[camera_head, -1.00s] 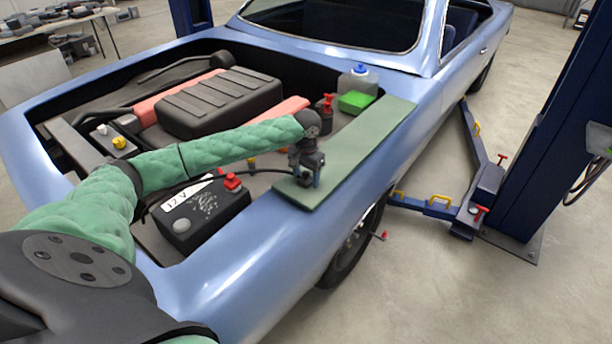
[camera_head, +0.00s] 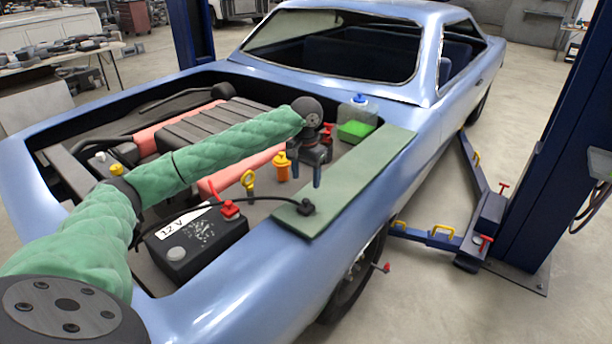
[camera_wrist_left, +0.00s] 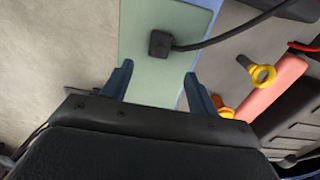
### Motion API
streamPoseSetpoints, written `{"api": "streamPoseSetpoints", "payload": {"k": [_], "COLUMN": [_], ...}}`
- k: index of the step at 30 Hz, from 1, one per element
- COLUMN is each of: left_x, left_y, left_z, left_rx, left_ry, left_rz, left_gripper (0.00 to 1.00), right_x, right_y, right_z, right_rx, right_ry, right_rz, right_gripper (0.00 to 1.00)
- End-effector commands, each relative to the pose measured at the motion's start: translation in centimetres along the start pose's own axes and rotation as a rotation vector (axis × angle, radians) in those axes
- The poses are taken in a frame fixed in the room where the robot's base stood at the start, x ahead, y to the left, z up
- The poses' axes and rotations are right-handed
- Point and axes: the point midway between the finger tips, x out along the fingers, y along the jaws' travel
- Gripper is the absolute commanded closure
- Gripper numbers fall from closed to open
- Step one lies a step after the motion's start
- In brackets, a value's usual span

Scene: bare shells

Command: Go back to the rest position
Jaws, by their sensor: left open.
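My left gripper (camera_head: 308,172) is open and empty. It is raised above the engine bay, near the inner edge of the green board (camera_head: 362,165) that lies along the car's fender. In the left wrist view its two fingers (camera_wrist_left: 155,85) spread apart over the board. A black cable connector (camera_head: 306,207) lies on the near end of the board, and it shows beyond the fingertips in the left wrist view (camera_wrist_left: 160,44). Its cable runs left past the 12 V battery (camera_head: 190,243). My right gripper is not in view.
The blue car's open engine bay holds a black ribbed engine cover (camera_head: 205,125), a yellow dipstick ring (camera_head: 248,180), an orange cap (camera_head: 282,166) and a reservoir tank (camera_head: 358,112). A blue lift post (camera_head: 560,150) stands at the right.

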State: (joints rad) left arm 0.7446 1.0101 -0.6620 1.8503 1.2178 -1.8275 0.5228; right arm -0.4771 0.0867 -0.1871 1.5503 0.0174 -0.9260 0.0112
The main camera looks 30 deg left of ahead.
Motion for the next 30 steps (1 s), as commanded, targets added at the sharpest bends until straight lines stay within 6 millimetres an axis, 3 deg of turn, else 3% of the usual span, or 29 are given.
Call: {"api": "streamPoseSetpoints", "payload": {"k": [6,23,30], "left_x": [-1.4,-1.5,-3.6], "left_y": [0.0,0.0,0.0], "left_z": [0.0,0.0,0.0], "left_rx": [0.0,0.0,0.0], "left_ry": [0.0,0.0,0.0], "left_rz": [-0.001,0.0,0.0], "left_gripper": [0.41,0.41,0.41], "right_x": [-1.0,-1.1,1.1], "right_y": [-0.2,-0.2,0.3], "right_z": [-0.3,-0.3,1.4], "right_rx": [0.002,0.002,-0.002], "right_ry": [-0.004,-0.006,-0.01], "right_rz": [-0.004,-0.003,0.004], "right_gripper": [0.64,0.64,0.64]}}
